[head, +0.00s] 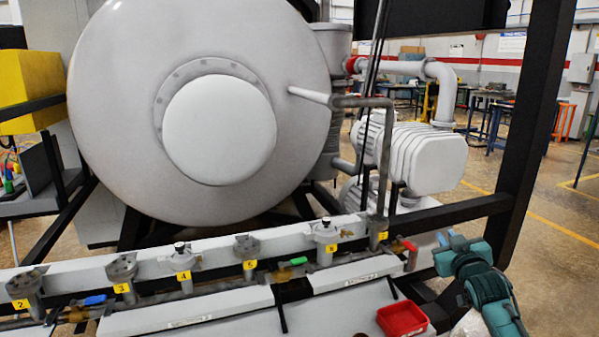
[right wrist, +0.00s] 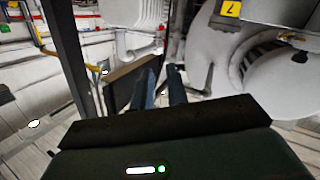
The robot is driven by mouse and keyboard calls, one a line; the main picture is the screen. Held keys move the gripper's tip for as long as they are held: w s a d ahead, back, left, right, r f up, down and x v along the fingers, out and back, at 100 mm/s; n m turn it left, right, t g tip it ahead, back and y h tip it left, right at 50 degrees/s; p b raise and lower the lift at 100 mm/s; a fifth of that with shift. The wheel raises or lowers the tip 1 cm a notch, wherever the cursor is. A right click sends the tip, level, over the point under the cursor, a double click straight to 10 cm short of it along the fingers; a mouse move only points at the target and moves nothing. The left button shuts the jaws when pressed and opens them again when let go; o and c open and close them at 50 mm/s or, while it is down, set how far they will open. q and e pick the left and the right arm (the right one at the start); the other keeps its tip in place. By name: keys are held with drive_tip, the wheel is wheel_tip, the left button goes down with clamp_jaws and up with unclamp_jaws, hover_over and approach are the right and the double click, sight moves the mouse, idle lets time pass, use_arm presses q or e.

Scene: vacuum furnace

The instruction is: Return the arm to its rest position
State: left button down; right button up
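My right gripper (head: 447,236) is teal and stands at the lower right of the head view, at the right end of the valve manifold and beyond the red tray. In the right wrist view its two blue fingers (right wrist: 163,82) stand apart with a narrow gap and nothing between them. It is open and empty. My left gripper is not in view.
A red tray (head: 402,318) sits near the arm. A black frame post (head: 535,120) rises right of the gripper. The big furnace door (head: 220,120) fills the left. Open floor lies at right.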

drive_tip(key=s+a+f+g+y, duration=0.1)
drive_tip(key=s+a+f+g, duration=0.1)
drive_tip(key=s+a+f, duration=0.45)
drive_tip(key=s+a+f+n+g+y, duration=0.15)
drive_tip(key=s+a+f, duration=0.25)
drive_tip(key=s+f, duration=0.55)
drive_tip(key=s+a+f+g+y, duration=0.1)
drive_tip(key=s+a+f+y, duration=0.1)
drive_tip(key=s+a+f, duration=0.45)
drive_tip(key=s+a+f+g, duration=0.1)
drive_tip(key=s, duration=0.7)
drive_tip(key=s+a+f+m+g, duration=0.1)
drive_tip(key=s+a, duration=0.1)
drive_tip(key=s, duration=0.6)
drive_tip(key=shift+s+a+f+y, duration=0.2)
drive_tip(key=shift+a+f+y, duration=0.05)
drive_tip(key=shift+a+y, duration=0.1)
